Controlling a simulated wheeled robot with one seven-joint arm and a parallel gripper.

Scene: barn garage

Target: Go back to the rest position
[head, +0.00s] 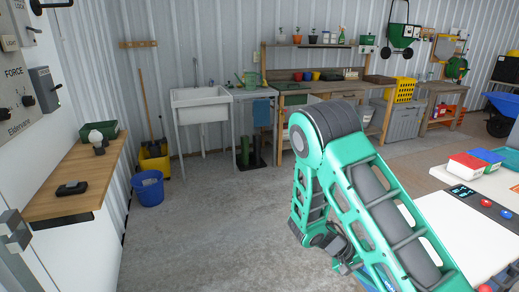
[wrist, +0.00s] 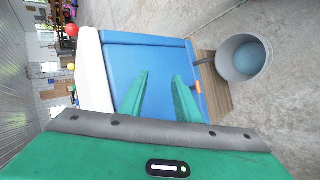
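My gripper (wrist: 160,78) shows in the wrist view as two green fingers with a clear gap between them. It is open, and nothing is between the fingers. Beyond the fingertips lies a flat blue surface (wrist: 150,58) with a white side (wrist: 92,70); I cannot tell whether they touch it. In the head view my green arm is bent, with its elbow raised at the middle right. The gripper itself is not visible in the head view.
A wooden shelf (head: 85,170) on the left holds a dark device. A blue bucket (head: 148,189) stands near it; a sink (head: 200,105) and workbench line the back wall. Open concrete floor (head: 215,225) lies between. The wrist view shows a grey bucket (wrist: 232,73).

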